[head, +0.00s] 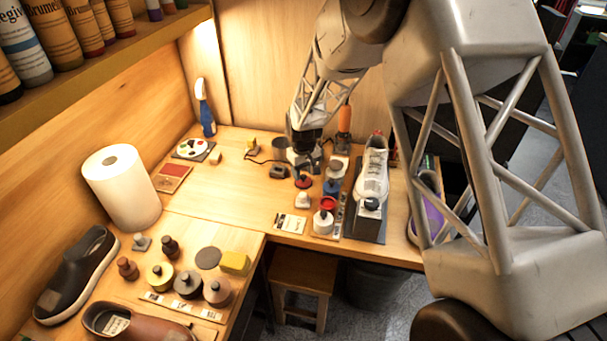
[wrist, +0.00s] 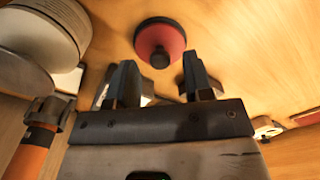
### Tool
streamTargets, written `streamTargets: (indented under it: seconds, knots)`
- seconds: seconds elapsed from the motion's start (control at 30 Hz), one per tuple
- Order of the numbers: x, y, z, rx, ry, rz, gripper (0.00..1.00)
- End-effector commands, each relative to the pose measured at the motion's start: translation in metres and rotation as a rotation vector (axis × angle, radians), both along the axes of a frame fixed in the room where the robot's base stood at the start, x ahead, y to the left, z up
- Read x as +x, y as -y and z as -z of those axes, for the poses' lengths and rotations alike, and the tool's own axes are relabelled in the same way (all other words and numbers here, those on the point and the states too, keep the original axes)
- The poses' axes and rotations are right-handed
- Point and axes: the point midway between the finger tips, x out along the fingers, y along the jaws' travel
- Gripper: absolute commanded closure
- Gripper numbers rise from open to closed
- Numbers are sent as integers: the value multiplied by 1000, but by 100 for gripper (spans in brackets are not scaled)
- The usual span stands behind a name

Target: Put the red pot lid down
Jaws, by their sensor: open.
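The red pot lid (head: 303,183) with a dark knob lies on the wooden table just in front of my gripper in the head view. In the wrist view the lid (wrist: 174,36) is knob towards the camera, just beyond the fingertips and apart from them. My gripper (wrist: 160,78) is open, its two dark fingers spread with nothing between them. In the head view my gripper (head: 305,163) is small, low over the table behind the lid.
A white sneaker (head: 373,175) stands on a dark block to the right.

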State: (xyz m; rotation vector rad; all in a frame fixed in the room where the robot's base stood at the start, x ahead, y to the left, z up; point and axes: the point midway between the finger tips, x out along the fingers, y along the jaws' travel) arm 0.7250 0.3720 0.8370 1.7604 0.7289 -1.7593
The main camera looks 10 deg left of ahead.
Motion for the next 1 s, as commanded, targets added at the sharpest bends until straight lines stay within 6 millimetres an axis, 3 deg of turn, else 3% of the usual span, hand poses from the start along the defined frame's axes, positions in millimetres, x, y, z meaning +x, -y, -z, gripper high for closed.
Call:
streamTargets:
  seconds: [0.6, 1.0]
  knots:
    - [0, 0, -90, 1, 1, 0, 53]
    - [0, 0, -108, 0, 0, 0, 53]
